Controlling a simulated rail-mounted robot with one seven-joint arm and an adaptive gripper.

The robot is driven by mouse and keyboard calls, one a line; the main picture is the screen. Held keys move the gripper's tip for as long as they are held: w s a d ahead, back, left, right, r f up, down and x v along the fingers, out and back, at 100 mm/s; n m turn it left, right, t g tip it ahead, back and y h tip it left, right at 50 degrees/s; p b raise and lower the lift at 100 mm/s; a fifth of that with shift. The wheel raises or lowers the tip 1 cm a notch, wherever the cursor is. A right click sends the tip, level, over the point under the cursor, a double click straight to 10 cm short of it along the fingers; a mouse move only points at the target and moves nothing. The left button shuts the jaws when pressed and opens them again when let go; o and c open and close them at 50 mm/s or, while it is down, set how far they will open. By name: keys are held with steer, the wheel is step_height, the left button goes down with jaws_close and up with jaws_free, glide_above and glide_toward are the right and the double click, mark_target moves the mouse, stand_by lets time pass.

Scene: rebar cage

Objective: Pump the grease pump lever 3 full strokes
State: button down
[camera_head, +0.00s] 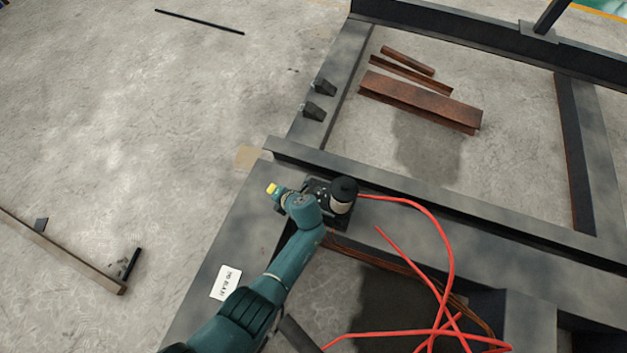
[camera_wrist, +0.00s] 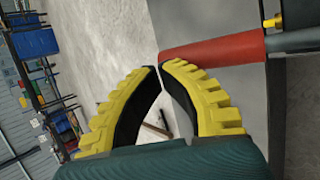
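The grease pump (camera_head: 342,198) stands on the dark steel frame in the head view, with a black cap and a pale body. My gripper (camera_head: 271,188) is just left of it, and my wrist covers part of the pump. I cannot make out the lever there. In the wrist view, the red lever handle (camera_wrist: 212,48) lies sideways and joins a grey rod (camera_wrist: 293,40) at right. My gripper's yellow fingers (camera_wrist: 160,67) show with their tips almost together. The handle's free end is at the tips, beyond the right finger. Nothing shows gripped between the pads.
A red hose (camera_head: 440,230) runs from the pump and loops to the lower right. Steel beams (camera_head: 440,205) surround the pump. Rusty steel pieces (camera_head: 420,100) lie in the upper frame opening. A white label (camera_head: 227,283) is on the lower left beam. The floor at left is mostly clear.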

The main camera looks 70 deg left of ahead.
steer(key=w+d+r+p, duration=0.2)
steer(key=r+p, duration=0.3)
steer(key=w+d+r+p, duration=0.2)
steer(key=r+p, duration=0.4)
steer(key=shift+d+r, duration=0.15)
steer(key=shift+r, duration=0.15)
